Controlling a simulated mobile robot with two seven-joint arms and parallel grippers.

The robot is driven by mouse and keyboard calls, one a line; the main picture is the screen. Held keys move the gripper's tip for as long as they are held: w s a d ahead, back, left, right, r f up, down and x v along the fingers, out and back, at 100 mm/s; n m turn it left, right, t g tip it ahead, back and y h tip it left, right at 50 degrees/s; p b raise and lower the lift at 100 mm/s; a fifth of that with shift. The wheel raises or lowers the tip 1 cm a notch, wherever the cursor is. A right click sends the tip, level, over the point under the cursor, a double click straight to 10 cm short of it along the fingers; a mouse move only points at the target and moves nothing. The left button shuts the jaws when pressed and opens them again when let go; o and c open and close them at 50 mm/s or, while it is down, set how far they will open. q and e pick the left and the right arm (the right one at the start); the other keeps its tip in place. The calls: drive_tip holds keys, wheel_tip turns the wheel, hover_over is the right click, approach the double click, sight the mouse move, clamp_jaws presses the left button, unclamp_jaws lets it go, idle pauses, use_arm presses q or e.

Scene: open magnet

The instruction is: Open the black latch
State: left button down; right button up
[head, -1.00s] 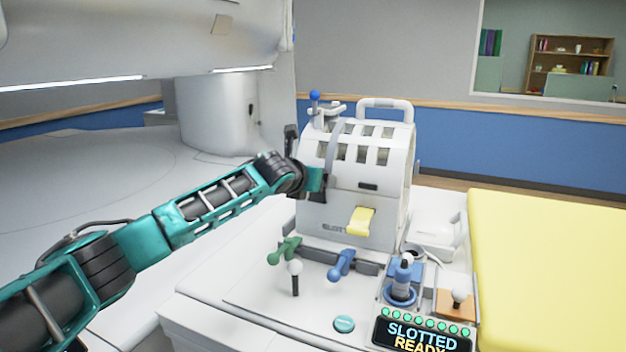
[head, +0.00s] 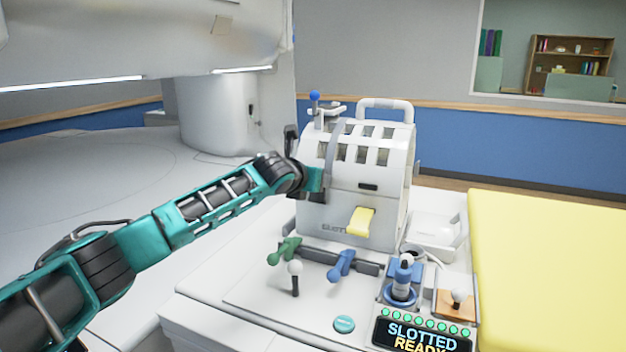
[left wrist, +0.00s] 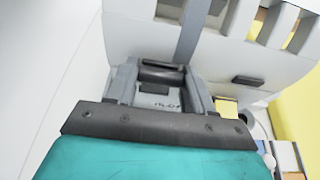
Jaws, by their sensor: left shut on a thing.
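The black latch (left wrist: 163,68) shows in the left wrist view as a dark bar at the lower end of a grey strap (left wrist: 192,30) on the white slotted coil housing (head: 380,210). My left gripper (left wrist: 160,82) is shut on the latch, with one grey finger on each side of it. In the head view my left gripper (head: 324,183) is against the left part of the housing's front and hides most of the latch. My right gripper is not in view.
A yellow tab (head: 360,221) sticks out of the housing's front. Green (head: 286,250) and blue (head: 342,264) levers, a white-knobbed stick (head: 295,272) and a blue joystick (head: 402,282) stand in front. A "SLOTTED READY" display (head: 424,336) is at the front. A yellow pad (head: 550,260) lies at right.

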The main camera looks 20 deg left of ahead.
use_arm(q)
drive_tip(key=shift+s+f, duration=0.1)
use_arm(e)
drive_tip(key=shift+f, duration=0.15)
use_arm(q)
drive_tip(key=shift+s+f+t+b, duration=0.5)
drive_tip(key=shift+t+b, duration=0.65)
drive_tip(key=shift+b, duration=1.25)
drive_tip(key=shift+s+f+t+b, duration=0.5)
drive_tip(key=shift+t+b, duration=0.7)
drive_tip(key=shift+b, duration=1.2)
drive_tip(key=shift+s+f+t+b, duration=0.3)
drive_tip(key=shift+s+t+b, duration=0.6)
drive_tip(key=shift+b, duration=1.5)
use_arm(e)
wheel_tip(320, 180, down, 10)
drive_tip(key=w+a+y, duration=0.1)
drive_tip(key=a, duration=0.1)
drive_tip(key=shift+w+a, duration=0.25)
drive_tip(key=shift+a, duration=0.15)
use_arm(q)
drive_tip(key=shift+w+t, duration=0.25)
drive_tip(key=shift+c, duration=2.2)
unclamp_jaws()
